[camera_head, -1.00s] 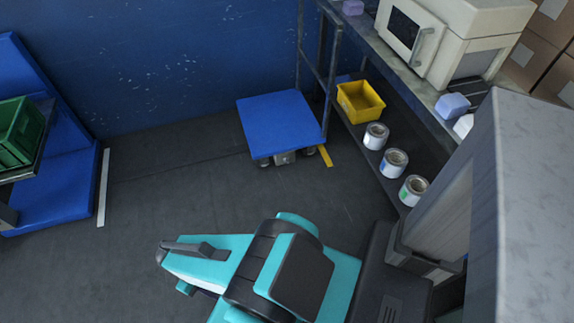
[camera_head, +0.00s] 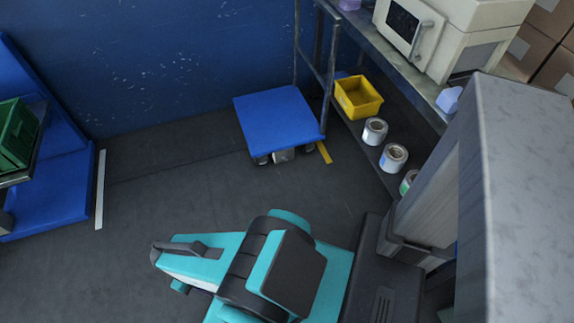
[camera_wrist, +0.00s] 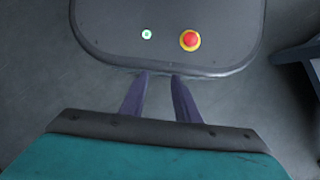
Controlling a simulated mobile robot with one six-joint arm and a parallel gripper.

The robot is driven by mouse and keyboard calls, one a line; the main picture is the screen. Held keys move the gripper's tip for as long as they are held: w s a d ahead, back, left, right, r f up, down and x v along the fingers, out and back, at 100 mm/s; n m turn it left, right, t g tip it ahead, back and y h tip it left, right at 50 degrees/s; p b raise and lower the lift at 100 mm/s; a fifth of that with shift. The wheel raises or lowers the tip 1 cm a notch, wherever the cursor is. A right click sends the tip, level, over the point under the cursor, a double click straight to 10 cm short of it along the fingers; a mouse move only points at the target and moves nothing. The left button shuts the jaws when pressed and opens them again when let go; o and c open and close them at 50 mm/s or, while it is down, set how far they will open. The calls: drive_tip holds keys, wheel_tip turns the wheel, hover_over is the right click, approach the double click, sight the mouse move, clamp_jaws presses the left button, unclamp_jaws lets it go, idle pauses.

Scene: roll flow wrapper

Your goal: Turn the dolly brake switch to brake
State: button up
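The blue flat dolly (camera_head: 278,116) stands on the dark floor near the blue wall in the head view, with small wheels under its near edge. A small grey block (camera_head: 284,155) sits under the middle of that near edge. It may be the brake switch, but it is too small to tell its setting. My gripper (camera_wrist: 162,77) shows in the wrist view with two dark fingers apart and nothing between them. It is well away from the dolly, which is not in the wrist view. My teal arm is folded low in the head view.
A metal rack (camera_head: 330,62) stands right of the dolly, with a yellow bin (camera_head: 358,97) and several cans (camera_head: 393,157) on its lower shelf. A grey cabinet-like block (camera_head: 520,190) fills the right side. A green crate (camera_head: 17,135) is far left. Floor before the dolly is clear.

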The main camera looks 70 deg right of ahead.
drive_tip(key=w+d+f+m+t+h+b, duration=0.1)
drive_tip(key=w+d+f+t+b, duration=0.25)
drive_tip(key=w+d+f, duration=0.45)
drive_tip(key=w+d+f+m+t+h+b, duration=0.1)
drive_tip(key=w+d+f+t+b, duration=0.15)
drive_tip(key=d+f+b, duration=0.55)
drive_tip(key=w+d+f+m+t+h+b, duration=0.1)
drive_tip(key=w+d+f+t+h+b, duration=0.15)
drive_tip(key=d, duration=0.95)
drive_tip(key=w+d+f+m+t+h+b, duration=0.1)
drive_tip(key=d+f+b, duration=0.25)
drive_tip(key=d, duration=0.85)
drive_tip(key=s+d+f+t+h+b, duration=0.1)
drive_tip(key=s+d+t+h+b, duration=0.15)
drive_tip(key=d+b, duration=0.45)
drive_tip(key=s+d+f+t+h+b, duration=0.15)
drive_tip(key=s+d, duration=0.25)
drive_tip(key=d, duration=0.7)
drive_tip(key=s+d+t+h+b, duration=0.1)
drive_tip(key=s+d+b, duration=0.3)
drive_tip(key=s, duration=0.4)
drive_tip(key=s+d+f+t+h+b, duration=0.1)
drive_tip(key=s+d+t+h+b, duration=0.1)
drive_tip(key=s+d+b, duration=0.3)
drive_tip(key=s+h+b, duration=0.1)
drive_tip(key=s, duration=0.2)
drive_tip(key=shift+s+d, duration=0.15)
drive_tip(key=shift+d, duration=0.15)
